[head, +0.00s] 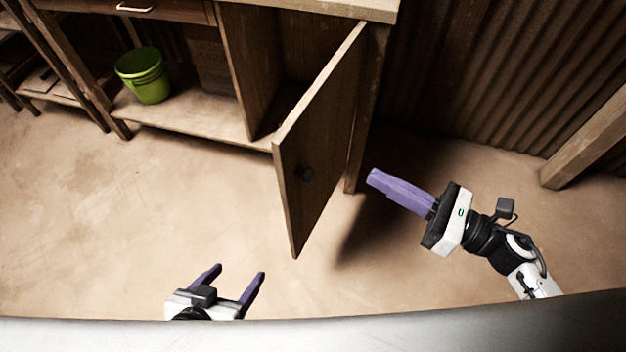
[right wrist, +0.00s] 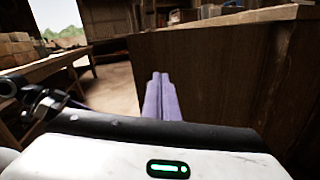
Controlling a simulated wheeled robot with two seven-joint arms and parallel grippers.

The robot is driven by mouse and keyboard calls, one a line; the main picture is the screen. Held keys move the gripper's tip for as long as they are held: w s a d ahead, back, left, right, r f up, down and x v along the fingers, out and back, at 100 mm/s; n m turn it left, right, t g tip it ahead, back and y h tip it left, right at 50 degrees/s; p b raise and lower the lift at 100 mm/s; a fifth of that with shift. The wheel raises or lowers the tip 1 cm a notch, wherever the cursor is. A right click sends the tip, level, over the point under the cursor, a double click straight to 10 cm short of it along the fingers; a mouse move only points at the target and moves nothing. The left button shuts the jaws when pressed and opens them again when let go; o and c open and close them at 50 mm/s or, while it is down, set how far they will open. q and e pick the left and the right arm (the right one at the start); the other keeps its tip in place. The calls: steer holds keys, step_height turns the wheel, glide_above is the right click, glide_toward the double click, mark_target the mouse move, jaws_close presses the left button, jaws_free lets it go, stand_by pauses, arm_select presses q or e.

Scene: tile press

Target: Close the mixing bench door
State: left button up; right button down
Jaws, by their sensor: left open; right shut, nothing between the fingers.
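The mixing bench door (head: 321,140) is a wooden panel that stands wide open, swung out from the right side of the bench (head: 190,126). My left gripper (head: 240,270) is open and empty, low in the head view, left of the door's lower edge.
A green bucket (head: 144,75) stands on the bench's low shelf. A corrugated wall (head: 500,80) and a wooden post (head: 590,150) are at the right. The floor (head: 130,220) in front of the bench is clear.

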steer(key=s+f+n+g, duration=0.1)
steer(key=f+n+g, duration=0.1)
steer(key=n, duration=0.2)
steer(key=p, duration=0.1)
glide_toward(296, 158)
steer(key=shift+y, duration=0.4)
steer(key=x, duration=0.5)
steer(key=shift+w+a+f, duration=0.1)
steer(key=shift+w+a, duration=0.3)
steer(key=shift+a, duration=0.25)
